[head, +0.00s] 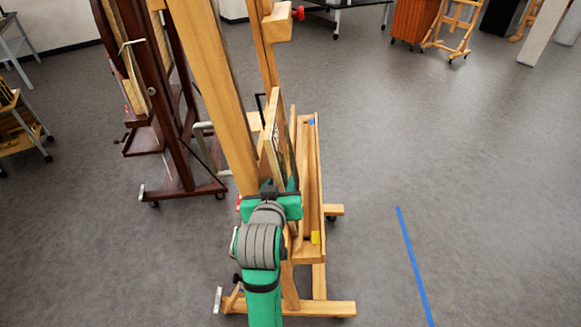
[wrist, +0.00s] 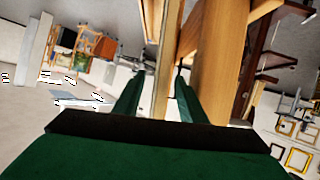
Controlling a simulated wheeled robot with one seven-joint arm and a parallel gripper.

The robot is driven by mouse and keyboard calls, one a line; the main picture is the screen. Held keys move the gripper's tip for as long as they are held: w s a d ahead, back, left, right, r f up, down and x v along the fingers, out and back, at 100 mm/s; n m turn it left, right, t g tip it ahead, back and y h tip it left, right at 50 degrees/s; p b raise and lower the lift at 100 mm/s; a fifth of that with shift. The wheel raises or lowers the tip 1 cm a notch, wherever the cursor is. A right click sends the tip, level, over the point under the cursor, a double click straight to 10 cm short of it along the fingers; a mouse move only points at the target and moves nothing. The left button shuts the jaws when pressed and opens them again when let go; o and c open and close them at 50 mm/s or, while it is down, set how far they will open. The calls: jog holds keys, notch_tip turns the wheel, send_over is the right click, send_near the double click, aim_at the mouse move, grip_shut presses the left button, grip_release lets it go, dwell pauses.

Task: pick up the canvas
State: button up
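The canvas (head: 271,140) stands upright on the ledge of a light wooden easel (head: 308,190) in the head view, seen nearly edge-on. In the wrist view its thin pale edge (wrist: 163,75) runs up between my fingers. My gripper (head: 278,184) is at the near edge of the canvas, low by the easel ledge. In the wrist view my gripper (wrist: 158,70) is open, one green finger on each side of the edge, with gaps that appear to remain. Whether either finger touches it is hard to tell. My wrist hides part of the canvas's lower end.
The easel's slanted post (head: 213,95) rises close on the left of the canvas. A dark wooden easel (head: 165,110) stands farther left. Grey floor is open to the right, with a blue tape line (head: 414,265). A lighter easel (head: 455,28) is far back.

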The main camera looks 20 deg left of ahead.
aim_at(286, 165)
jog(key=shift+a+r+x, duration=0.1)
jog(key=shift+r+x, duration=0.05)
jog(key=shift+x, duration=1.45)
jog(key=shift+a+r+x, duration=0.1)
jog(key=shift+r+x, duration=0.05)
jog(key=shift+x, duration=1.4)
grip_shut()
